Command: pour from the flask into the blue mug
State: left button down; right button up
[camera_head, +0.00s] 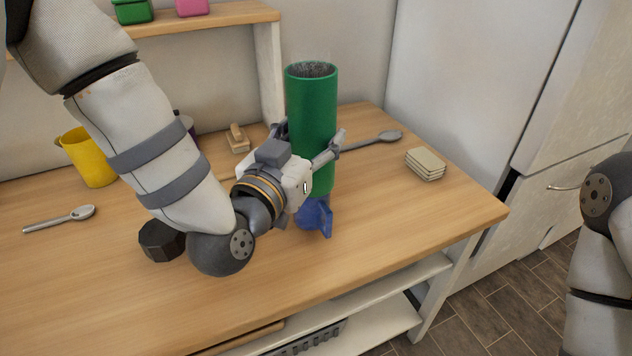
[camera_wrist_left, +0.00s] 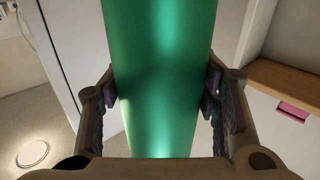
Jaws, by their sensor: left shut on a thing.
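The flask (camera_head: 312,120) is a tall green cylinder with an open, dark, grainy-looking top. It stands about upright in my left gripper (camera_head: 308,150), which is shut around its side. The wrist view shows the green flask (camera_wrist_left: 160,80) between both fingers of the left gripper (camera_wrist_left: 160,95). The blue mug (camera_head: 313,213) shows just below the flask's lower end, with its handle toward the right. The flask and gripper hide the mug's rim, and I cannot tell whether flask and mug touch. My right gripper is out of view.
A yellow mug (camera_head: 88,158) and a spoon (camera_head: 60,219) are at the left. A dark many-sided block (camera_head: 162,240) lies beside my left arm. Another spoon (camera_head: 370,141) and stacked coasters (camera_head: 425,164) are at the right. A shelf (camera_head: 225,15) stands behind. The table's front right is clear.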

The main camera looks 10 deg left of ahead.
pick_arm(q)
jog(key=w+d+m+g+h, duration=0.1)
jog(key=d+m+h, duration=0.15)
jog(key=d, duration=0.45)
notch_tip(320, 180, down, 8)
jog(key=shift+w+d+h, duration=0.15)
jog(key=shift+d+h, duration=0.1)
jog(key=shift+h, duration=0.2)
